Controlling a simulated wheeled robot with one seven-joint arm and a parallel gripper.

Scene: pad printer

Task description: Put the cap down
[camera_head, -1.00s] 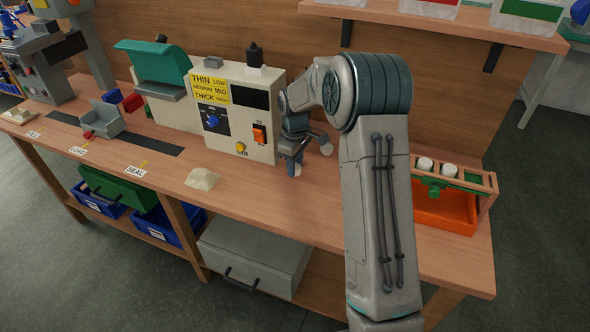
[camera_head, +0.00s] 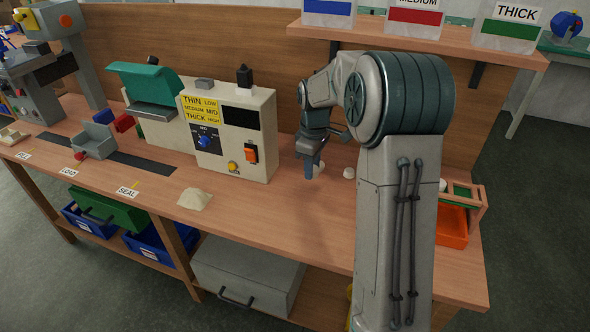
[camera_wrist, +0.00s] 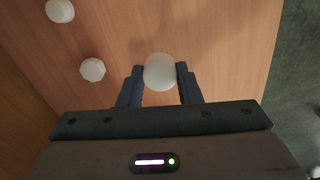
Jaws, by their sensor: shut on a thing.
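My gripper (camera_head: 309,172) points down over the bench (camera_head: 275,205), right of the control box. In the wrist view its two fingers (camera_wrist: 160,88) are shut on a round white cap (camera_wrist: 160,72). In the head view I cannot make out the held cap clearly; the fingers seem to hide it. Whether it touches the bench I cannot tell. Two more white caps stand apart from it, to the left in the wrist view: a near one (camera_wrist: 93,69) and a farther one (camera_wrist: 60,10). White caps also show beside my gripper in the head view (camera_head: 349,173).
The control box (camera_head: 230,135) stands left of my gripper. A wooden rack (camera_head: 470,190) with an orange bin (camera_head: 453,227) is at the right end, partly behind my arm. A shelf (camera_head: 420,38) hangs above.

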